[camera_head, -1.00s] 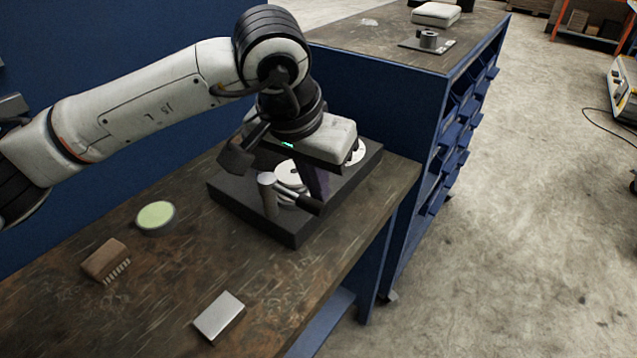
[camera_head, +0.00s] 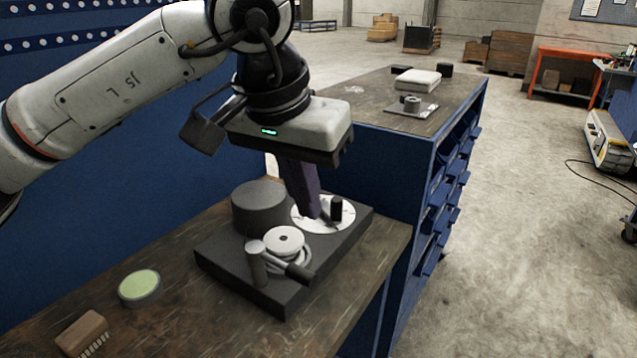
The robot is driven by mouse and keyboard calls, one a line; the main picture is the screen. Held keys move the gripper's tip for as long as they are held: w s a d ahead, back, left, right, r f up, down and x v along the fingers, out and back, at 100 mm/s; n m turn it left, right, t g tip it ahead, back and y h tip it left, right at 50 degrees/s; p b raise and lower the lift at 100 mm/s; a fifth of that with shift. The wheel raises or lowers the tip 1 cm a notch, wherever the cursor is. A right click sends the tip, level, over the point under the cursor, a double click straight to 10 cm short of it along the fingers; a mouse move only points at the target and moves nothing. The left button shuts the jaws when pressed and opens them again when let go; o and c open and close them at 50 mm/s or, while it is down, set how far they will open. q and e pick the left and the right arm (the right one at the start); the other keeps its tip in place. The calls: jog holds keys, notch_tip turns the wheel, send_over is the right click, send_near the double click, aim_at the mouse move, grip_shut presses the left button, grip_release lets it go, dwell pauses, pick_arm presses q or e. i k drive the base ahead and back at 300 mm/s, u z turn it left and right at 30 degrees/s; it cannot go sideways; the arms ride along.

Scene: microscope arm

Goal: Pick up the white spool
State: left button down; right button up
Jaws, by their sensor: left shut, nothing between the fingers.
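The white spool (camera_head: 285,239) sits on a black base plate (camera_head: 225,267) on the near bench, with pale rings around its lower part. Its top shows a small central hole. My left gripper (camera_head: 326,219) points down, shut and empty, to the right of and behind the spool. Its fingertips are in front of a white disc (camera_head: 346,222) on the same plate; whether they touch it I cannot tell. The fingers hide part of the disc. My right gripper is out of view.
A dark cylinder (camera_head: 258,208) stands behind the spool. A grey post (camera_head: 257,266) and black handle (camera_head: 299,273) stand close in front. A black knob (camera_head: 336,208) rises from the disc. A green-topped round (camera_head: 139,287) and brown brush (camera_head: 81,333) lie left.

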aim_at(285, 244)
jog(key=k, duration=1.45)
